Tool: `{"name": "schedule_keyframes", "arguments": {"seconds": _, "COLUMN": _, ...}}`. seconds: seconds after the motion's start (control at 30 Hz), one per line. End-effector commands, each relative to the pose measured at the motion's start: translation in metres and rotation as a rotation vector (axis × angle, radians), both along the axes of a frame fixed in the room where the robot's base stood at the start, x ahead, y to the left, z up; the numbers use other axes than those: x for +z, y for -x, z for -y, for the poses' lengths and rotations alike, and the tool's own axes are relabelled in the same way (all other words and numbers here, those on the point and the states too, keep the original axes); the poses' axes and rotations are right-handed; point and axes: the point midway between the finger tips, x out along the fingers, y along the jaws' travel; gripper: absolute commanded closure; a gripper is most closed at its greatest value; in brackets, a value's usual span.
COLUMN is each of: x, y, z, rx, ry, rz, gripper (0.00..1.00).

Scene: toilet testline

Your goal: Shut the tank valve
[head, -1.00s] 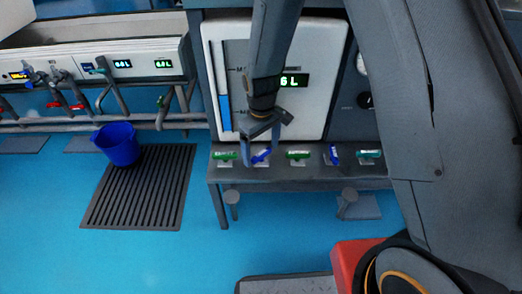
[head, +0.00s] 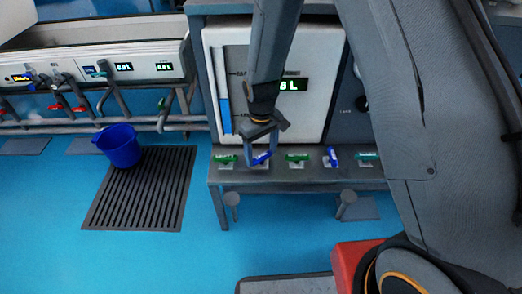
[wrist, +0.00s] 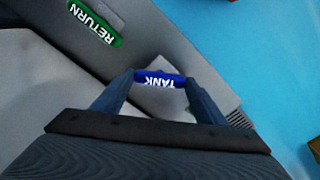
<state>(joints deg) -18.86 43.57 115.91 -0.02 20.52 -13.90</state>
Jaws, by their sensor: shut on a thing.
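The tank valve's blue handle (wrist: 160,79), marked TANK, sits between the fingertips of my gripper (wrist: 158,84) in the wrist view. The fingers touch the handle's two ends and are shut on it. In the head view the blue handle (head: 262,158) is on the grey bench below the tank panel, slightly tilted, with my gripper (head: 260,154) reaching down onto it. The valve body under the handle is mostly hidden. The white tank panel (head: 232,60) behind has a blue level bar and a green litre readout partly covered by my arm.
A green RETURN handle (wrist: 95,24) is close beside the tank valve. More green handles (head: 297,157) and another blue handle (head: 333,157) line the bench (head: 290,178). A blue bucket (head: 120,146) stands on a dark floor grate (head: 150,195) at left.

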Motion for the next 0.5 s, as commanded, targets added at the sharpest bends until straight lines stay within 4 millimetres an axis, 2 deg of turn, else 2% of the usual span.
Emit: {"name": "schedule_keyframes", "arguments": {"seconds": 0.5, "x": 0.0026, "y": 0.001, "z": 0.0002, "rx": -0.404, "ry": 0.001, "rz": -0.001, "gripper": 0.57}}
